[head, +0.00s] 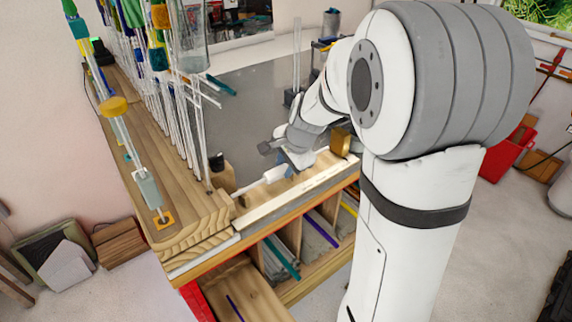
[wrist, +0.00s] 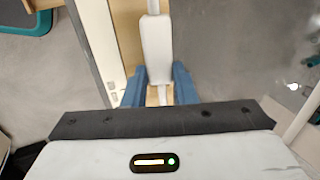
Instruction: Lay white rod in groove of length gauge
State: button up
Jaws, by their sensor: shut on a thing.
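The white rod (wrist: 156,45) has a thicker section just beyond the fingers and a thin end past that. In the head view the white rod (head: 274,175) points left and slightly down from my gripper (head: 287,168), low over the bench's front. The length gauge (head: 290,196) is the long pale strip with small marks along the front edge. In the wrist view the length gauge (wrist: 112,65) runs left of the rod. I cannot tell whether they touch.
Upright clear glass rods (head: 185,125) crowd a wooden stand on the left. A black-topped wooden piece (head: 217,163) stands near the rod's left end. A brass block (head: 340,141) is to the right. Open bins with coloured rods (head: 317,228) lie below the bench edge.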

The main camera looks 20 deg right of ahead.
jog(key=shift+f+b, duration=0.35)
jog(key=shift+f, duration=0.05)
jog(key=o, duration=1.1)
jog(key=v, duration=0.8)
jog(key=s+n, duration=0.4)
jog(key=s, duration=0.2)
jog(key=s+a+n+h, duration=0.1)
jog(key=s+n, duration=0.4)
jog(key=s, duration=0.2)
jog(key=s+a+f+n+b, duration=0.1)
jog(key=s+n, duration=0.3)
jog(key=s, duration=0.3)
jog(key=shift+a+n+g+h, duration=0.1)
jog(key=shift+n+g+h, duration=0.3)
